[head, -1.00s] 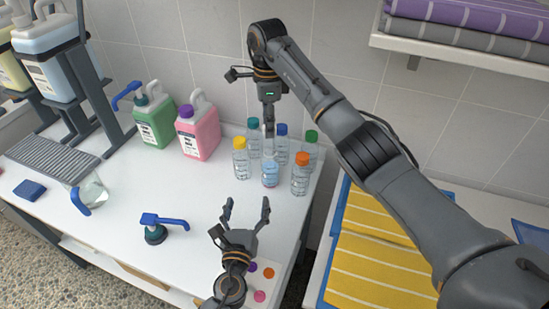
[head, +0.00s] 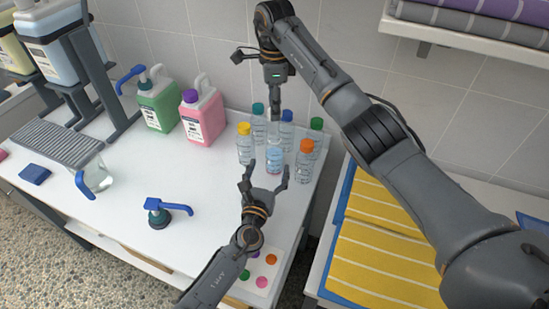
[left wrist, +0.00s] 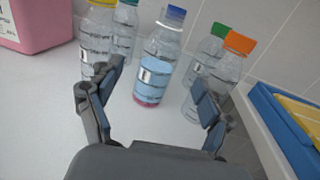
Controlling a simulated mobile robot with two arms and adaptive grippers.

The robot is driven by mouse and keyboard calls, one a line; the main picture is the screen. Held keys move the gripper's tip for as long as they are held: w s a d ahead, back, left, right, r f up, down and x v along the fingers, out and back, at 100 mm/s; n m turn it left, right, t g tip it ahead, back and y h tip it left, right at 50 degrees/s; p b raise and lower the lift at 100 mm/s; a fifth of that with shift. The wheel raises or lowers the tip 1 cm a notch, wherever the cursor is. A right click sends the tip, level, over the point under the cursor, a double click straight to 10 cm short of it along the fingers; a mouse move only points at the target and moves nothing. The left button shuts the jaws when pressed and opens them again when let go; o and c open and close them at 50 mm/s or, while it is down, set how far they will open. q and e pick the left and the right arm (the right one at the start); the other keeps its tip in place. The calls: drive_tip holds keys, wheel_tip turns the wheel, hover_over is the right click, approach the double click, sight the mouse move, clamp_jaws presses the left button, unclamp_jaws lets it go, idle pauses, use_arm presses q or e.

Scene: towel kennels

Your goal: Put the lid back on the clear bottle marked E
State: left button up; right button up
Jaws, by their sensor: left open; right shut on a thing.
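A clear bottle with a light blue lower part (head: 274,160) stands at the front of a bottle group. It also shows in the left wrist view (left wrist: 153,80), between my open fingers and beyond them. I cannot read an E on it. My right gripper (head: 275,116) reaches down from above and is shut at what looks like the top of this clear bottle; the exact grip is hard to see. My left gripper (head: 265,177) is open and empty, just in front of it.
Bottles with yellow (head: 245,145), teal, blue, green and orange (head: 304,160) lids stand close around. A blue-handled pump (head: 160,213), a green jug (head: 158,105) and a pink jug (head: 203,120) stand left. Yellow towels (head: 385,265) lie right. The counter's middle is clear.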

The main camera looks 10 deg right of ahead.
use_arm(q)
drive_tip(key=shift+x, duration=2.65)
clamp_jaws()
use_arm(e)
hover_over(274, 135)
drive_tip(key=shift+d+f, duration=0.1)
drive_tip(key=shift+f, duration=2.45)
drive_tip(key=shift+f, duration=0.85)
drive_tip(key=shift+f, duration=0.6)
